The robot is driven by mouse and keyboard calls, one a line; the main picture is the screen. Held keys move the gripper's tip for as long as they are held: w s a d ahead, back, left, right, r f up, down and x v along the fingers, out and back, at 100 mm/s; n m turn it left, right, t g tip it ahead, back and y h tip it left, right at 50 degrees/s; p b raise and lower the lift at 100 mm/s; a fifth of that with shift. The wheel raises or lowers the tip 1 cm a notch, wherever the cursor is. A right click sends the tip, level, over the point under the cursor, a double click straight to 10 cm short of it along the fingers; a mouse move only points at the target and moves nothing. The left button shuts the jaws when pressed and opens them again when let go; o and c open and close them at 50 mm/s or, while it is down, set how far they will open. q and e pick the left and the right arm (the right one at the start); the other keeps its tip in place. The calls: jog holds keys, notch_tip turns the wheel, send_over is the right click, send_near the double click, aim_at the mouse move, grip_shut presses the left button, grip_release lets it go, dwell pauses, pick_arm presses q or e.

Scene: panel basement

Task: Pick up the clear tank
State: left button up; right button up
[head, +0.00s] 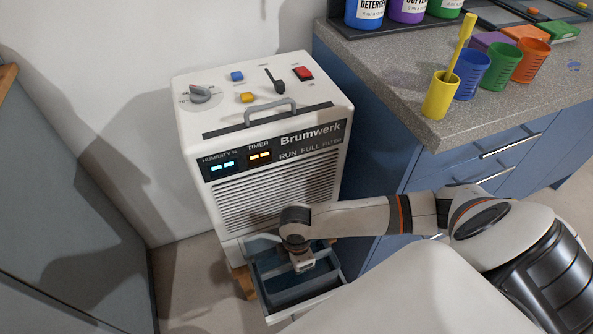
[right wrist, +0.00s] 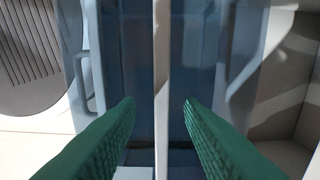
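The clear tank (head: 285,297) is a bluish see-through box. It sits low at the front of the white dehumidifier (head: 265,190), in the pulled-out bottom part. My right gripper (head: 302,264) is above the tank, pointing down. In the right wrist view the tank (right wrist: 205,60) lies below, with a pale bar (right wrist: 161,70) running across its middle. The green fingers of my right gripper (right wrist: 160,104) are open, one on each side of this bar, with gaps to it. Whether the fingertips are level with the bar is unclear. My left gripper is not in view.
A blue cabinet with a grey counter (head: 410,90) stands close on the right. A yellow cup (head: 440,95), blue cup (head: 472,76) and orange cup (head: 531,61) stand on it. A grey cabinet (head: 60,220) is on the left. Some floor (head: 190,285) is bare between.

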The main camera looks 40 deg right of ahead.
jog(key=b, duration=0.3)
send_over(297, 277)
jog(key=shift+f, duration=3)
jog(key=shift+r, duration=0.1)
jog(key=shift+c, duration=0.4)
grip_shut()
jog(key=shift+w, duration=0.1)
